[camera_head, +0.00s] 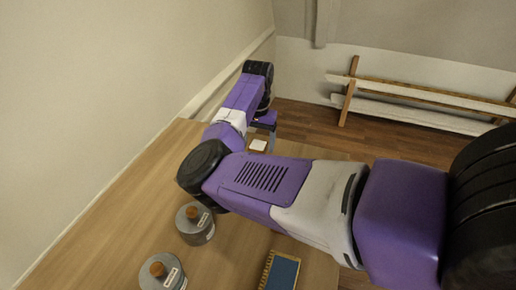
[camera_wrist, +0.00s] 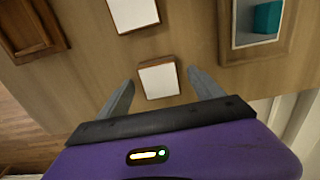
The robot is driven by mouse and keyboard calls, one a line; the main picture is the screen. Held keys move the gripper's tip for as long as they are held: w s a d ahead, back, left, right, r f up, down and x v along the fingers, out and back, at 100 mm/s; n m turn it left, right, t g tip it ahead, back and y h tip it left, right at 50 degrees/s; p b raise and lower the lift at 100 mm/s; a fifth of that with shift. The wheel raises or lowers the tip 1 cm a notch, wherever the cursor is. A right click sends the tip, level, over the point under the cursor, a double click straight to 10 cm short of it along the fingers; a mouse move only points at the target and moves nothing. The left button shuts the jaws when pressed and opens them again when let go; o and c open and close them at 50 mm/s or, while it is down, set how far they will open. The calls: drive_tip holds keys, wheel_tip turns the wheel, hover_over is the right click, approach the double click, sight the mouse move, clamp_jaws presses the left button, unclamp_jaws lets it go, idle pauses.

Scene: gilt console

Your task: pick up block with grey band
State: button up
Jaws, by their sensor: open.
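A small block (camera_wrist: 158,78) with a white top face and brown sides lies on the wooden table between the fingers of my gripper (camera_wrist: 160,77) in the wrist view. The fingers are spread and apart from it, one on each side. A second white-topped block (camera_wrist: 133,13) lies farther up in the wrist view, outside the fingers. I cannot make out a grey band on either block. In the head view one white-topped block (camera_head: 258,145) shows near the table's far end; my arm covers much of the table.
A dark wooden frame or tray (camera_wrist: 32,30) is at left in the wrist view. At right a wood-rimmed tray (camera_wrist: 284,47) holds a teal block (camera_wrist: 267,17). Two grey lidded jars (camera_head: 195,228) and a blue book (camera_head: 282,273) stand nearer. A wall (camera_head: 120,80) borders the table at left.

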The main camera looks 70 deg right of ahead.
drive_tip(key=c, duration=1.5)
drive_tip(key=shift+o, duration=0.2)
drive_tip(key=shift+r, duration=0.15)
